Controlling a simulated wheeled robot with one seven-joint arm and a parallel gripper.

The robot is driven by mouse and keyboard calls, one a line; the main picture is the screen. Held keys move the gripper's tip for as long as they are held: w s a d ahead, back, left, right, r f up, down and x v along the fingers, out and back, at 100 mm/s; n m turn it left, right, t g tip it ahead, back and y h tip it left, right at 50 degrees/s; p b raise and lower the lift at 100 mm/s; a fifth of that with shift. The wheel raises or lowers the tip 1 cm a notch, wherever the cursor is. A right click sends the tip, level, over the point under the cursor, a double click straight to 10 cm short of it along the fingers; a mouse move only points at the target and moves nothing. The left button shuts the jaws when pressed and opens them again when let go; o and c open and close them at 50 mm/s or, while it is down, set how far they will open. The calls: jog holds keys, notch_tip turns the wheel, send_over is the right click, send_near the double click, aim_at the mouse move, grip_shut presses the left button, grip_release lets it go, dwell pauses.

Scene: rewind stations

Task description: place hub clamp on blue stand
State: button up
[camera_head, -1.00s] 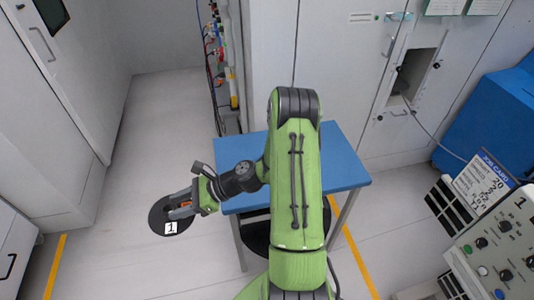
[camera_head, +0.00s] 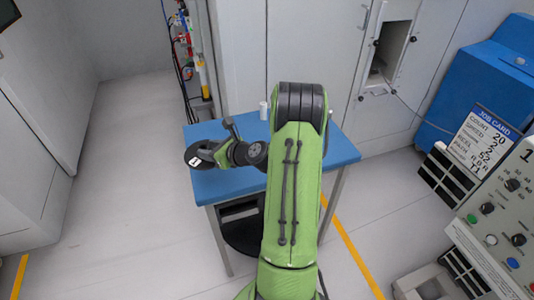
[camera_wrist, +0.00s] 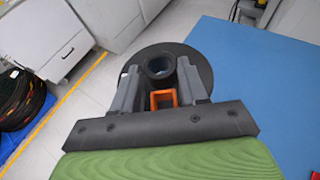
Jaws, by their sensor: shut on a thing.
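The hub clamp, a black disc with a white "1" label (camera_head: 194,161), is held in my gripper (camera_head: 212,153). In the wrist view, my gripper's two grey fingers (camera_wrist: 158,82) are closed on the clamp's raised dark collar, with the wide disc (camera_wrist: 196,58) around it. An orange bracket (camera_wrist: 163,100) shows between the fingers. The blue stand (camera_head: 225,184) is a blue-topped table with grey legs. The clamp is at the stand's left edge in the head view; its height above the top is hard to tell. The blue top fills the right of the wrist view (camera_wrist: 260,90).
A small white cylinder (camera_head: 263,111) stands at the back of the blue top. My arm hides the table's middle. A control panel (camera_head: 505,215) and blue machine (camera_head: 478,80) stand at right. A dark cable coil (camera_wrist: 20,98) lies at left in the wrist view.

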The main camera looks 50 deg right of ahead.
jog(key=d+m+h+b, duration=0.1)
jog(key=d, duration=0.1)
jog(key=s+d+m+h+b, duration=0.1)
jog(key=d, duration=0.1)
jog(key=d+h+b, duration=0.1)
jog(key=d, duration=0.1)
jog(key=shift+s+d+f+m, duration=0.2)
jog(key=shift+d+f+m, duration=0.15)
jog(key=shift+d+m, duration=0.05)
grip_shut()
jog(key=shift+h, duration=0.3)
notch_tip(320, 180, down, 10)
jog(key=b, duration=0.4)
jog(key=shift+d+r, duration=0.1)
jog(key=shift+d, duration=0.05)
jog(key=shift+r, duration=0.1)
jog(key=o, duration=1.3)
grip_release()
